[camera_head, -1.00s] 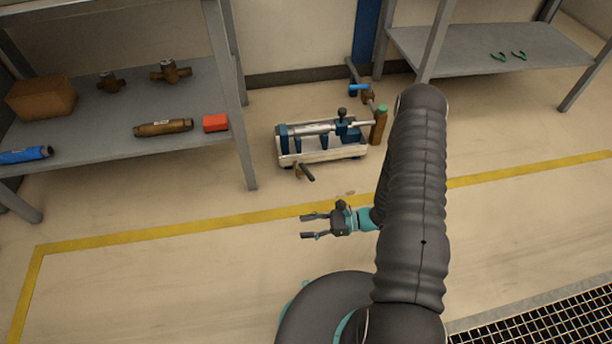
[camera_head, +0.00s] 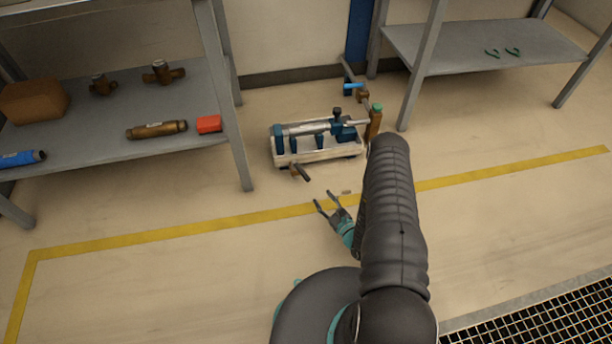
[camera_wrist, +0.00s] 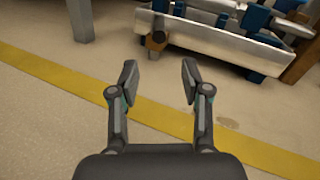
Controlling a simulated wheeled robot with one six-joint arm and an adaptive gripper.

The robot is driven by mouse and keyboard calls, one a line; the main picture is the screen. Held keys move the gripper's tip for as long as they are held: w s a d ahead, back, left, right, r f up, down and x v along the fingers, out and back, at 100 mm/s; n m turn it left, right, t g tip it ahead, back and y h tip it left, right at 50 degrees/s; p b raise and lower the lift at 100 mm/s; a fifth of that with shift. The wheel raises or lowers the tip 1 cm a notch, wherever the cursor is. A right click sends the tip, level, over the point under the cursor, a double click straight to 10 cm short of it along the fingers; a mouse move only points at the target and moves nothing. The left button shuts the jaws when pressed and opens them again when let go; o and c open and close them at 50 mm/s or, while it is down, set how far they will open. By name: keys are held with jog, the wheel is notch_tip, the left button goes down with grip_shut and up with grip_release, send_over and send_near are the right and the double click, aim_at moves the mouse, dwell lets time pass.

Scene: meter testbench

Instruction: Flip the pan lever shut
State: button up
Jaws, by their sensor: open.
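The test bench is a pale pan (camera_head: 318,156) on the floor, carrying blue clamps and a grey cylinder (camera_head: 305,128). A small lever with a brass-coloured hub and dark handle (camera_head: 302,173) sticks out from the pan's front, low and near its left end. In the wrist view the lever (camera_wrist: 157,41) shows end-on at the upper middle, in front of the pan wall (camera_wrist: 215,38). My gripper (camera_head: 323,198) is open and empty, in front of the lever and apart from it. Its two fingers (camera_wrist: 159,76) frame the floor below the lever in the wrist view.
A grey shelf (camera_head: 110,150) with brass fittings and a red box (camera_head: 209,124) stands at left; its leg (camera_head: 238,160) is left of the bench. Another shelf (camera_head: 490,52) stands at right. A brown post with green top (camera_head: 374,122) is at the pan's right end. Floor in front is clear.

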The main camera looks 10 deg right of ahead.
aim_at(305, 176)
jog(key=x, duration=1.3)
jog(key=shift+a, duration=0.1)
